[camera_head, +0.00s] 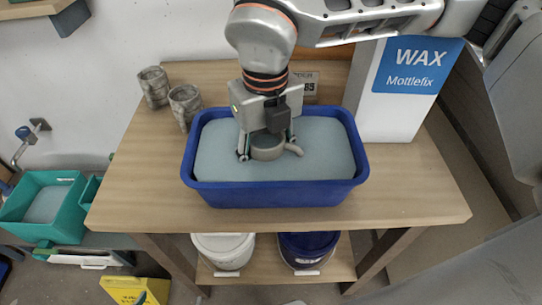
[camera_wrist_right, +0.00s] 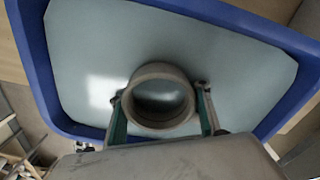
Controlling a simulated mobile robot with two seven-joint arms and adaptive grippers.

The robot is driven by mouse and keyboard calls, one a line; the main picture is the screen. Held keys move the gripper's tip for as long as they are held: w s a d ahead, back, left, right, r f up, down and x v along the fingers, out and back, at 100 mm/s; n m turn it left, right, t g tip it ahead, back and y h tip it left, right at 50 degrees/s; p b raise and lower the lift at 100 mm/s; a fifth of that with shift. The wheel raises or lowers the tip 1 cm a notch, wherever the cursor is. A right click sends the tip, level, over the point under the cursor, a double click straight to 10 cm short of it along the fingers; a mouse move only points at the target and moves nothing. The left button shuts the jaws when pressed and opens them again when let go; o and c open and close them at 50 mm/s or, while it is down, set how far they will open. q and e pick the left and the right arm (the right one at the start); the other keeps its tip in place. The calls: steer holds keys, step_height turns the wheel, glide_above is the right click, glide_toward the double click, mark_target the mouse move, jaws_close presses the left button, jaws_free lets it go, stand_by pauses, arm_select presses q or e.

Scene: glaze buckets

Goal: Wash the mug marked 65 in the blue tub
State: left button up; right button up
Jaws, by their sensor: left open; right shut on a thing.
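A round grey-brown mug (camera_head: 267,153) is in the blue tub (camera_head: 275,196), partly below the surface of the pale grey-blue liquid. My right gripper (camera_head: 270,151) comes down from above with its fingers on both sides of the mug and is shut on it. In the right wrist view the mug (camera_wrist_right: 160,68) shows its open mouth and ring-shaped rim between the fingers of the right gripper (camera_wrist_right: 160,98). I see no number on it; its lower part is hidden. My left gripper does not show in either view.
Two mottled grey mugs (camera_head: 154,88) stand at the table's back left. A white box (camera_head: 397,105) labelled WAX Mottlefix stands right of the tub. Lidded buckets (camera_head: 223,250) stand on the shelf below. The wooden table's (camera_head: 415,200) front right is clear.

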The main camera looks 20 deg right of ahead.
mark_target(272, 136)
arm_select(q)
steer(key=shift+d, duration=0.1)
arm_select(e)
steer(key=shift+s+a, duration=0.15)
steer(key=shift+a, duration=0.15)
arm_select(q)
steer(key=shift+w+a+r, duration=0.1)
steer(key=shift+a, duration=0.2)
arm_select(e)
steer(key=shift+d+f, duration=0.15)
steer(key=shift+d, duration=0.2)
arm_select(q)
steer(key=shift+a, duration=0.2)
arm_select(e)
steer(key=shift+w+d, duration=0.15)
steer(key=shift+w, duration=0.1)
